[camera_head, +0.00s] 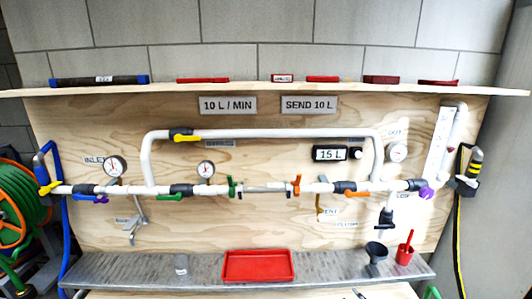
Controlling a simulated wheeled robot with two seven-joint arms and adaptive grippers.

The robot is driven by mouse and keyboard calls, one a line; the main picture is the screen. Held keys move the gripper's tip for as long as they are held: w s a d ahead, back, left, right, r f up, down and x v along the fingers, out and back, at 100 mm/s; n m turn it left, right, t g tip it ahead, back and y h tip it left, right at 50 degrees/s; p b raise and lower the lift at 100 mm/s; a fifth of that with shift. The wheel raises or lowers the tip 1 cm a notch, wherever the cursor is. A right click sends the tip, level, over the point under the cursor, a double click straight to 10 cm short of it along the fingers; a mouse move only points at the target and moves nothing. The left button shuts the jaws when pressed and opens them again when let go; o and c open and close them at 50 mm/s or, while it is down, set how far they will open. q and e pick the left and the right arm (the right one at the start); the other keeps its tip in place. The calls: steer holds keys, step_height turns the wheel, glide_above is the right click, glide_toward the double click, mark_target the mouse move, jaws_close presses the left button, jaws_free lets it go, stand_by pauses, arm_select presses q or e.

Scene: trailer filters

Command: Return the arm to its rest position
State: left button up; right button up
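Neither of my grippers nor my arms shows in the head view. The plywood panel (290,218) with its white pipework (270,135) stands in front of me, and no gripper is at it. A yellow-handled valve (185,135) sits on the upper pipe. Green (231,187) and orange (296,186) handles flank a clear section (264,188) of the lower pipe. Whether my arms are at rest cannot be seen.
A green hose reel (22,205) stands at left. A black-and-yellow nozzle (474,165) hangs at right.

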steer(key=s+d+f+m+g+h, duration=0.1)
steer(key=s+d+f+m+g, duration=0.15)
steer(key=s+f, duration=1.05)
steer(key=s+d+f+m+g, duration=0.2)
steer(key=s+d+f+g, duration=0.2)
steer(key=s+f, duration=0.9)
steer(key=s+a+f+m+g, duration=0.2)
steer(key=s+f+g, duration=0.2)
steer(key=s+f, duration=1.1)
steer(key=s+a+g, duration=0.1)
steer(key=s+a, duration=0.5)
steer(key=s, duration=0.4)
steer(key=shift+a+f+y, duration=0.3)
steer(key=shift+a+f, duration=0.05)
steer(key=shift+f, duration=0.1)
